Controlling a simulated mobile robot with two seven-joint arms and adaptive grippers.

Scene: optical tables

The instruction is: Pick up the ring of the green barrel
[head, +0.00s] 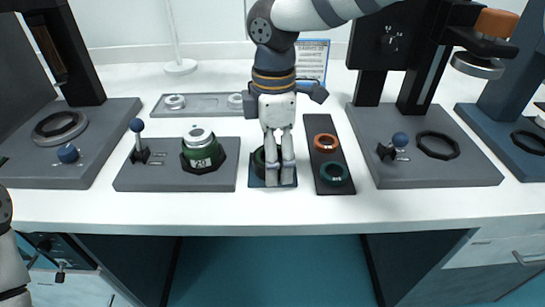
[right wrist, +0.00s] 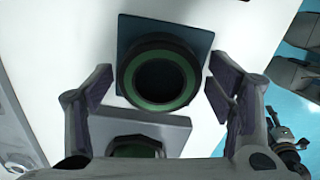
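A black ring with a green inner band (right wrist: 158,104) lies on a small blue square pad (right wrist: 199,44). In the head view the ring (head: 258,160) is mostly hidden behind my right gripper (head: 279,180), which points down over the pad (head: 256,183). In the right wrist view the fingers of my right gripper (right wrist: 158,90) stand apart, one on each side of the ring, with nothing held. Finger contact with the ring cannot be told. A green barrel (head: 203,157) with a metal top stands on a grey plate left of the pad. My left gripper is not seen.
A dark tray (head: 322,126) with an orange ring (head: 326,142) and a green ring (head: 334,173) lies close to the right of my gripper. A blue-knobbed lever (head: 138,140) stands left of the barrel. Microscope-like stands (head: 397,60) rise behind. The white table's front strip is clear.

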